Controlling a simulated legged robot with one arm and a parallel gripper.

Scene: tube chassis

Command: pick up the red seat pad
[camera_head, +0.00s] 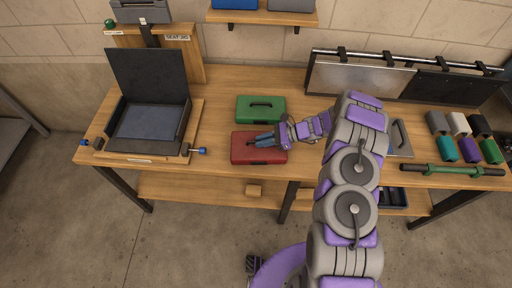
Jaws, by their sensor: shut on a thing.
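The red seat pad (243,154) lies flat on the wooden table, just in front of the green pad (274,103). My gripper (254,142) reaches in from the right over its upper middle, with blue fingertips at the pad's handle. It is shut on the red seat pad, by the handle area. The fingers hide most of that handle. The pad looks to be resting on the table or very close to it; I cannot tell which.
A black seat frame on a wooden jig (192,133) stands at the left. A rack with grey and black panels (362,78) stands at the back right. Several coloured blocks (468,149) and a green bar (453,170) lie at the right. Bare tabletop (218,122) lies left of the pads.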

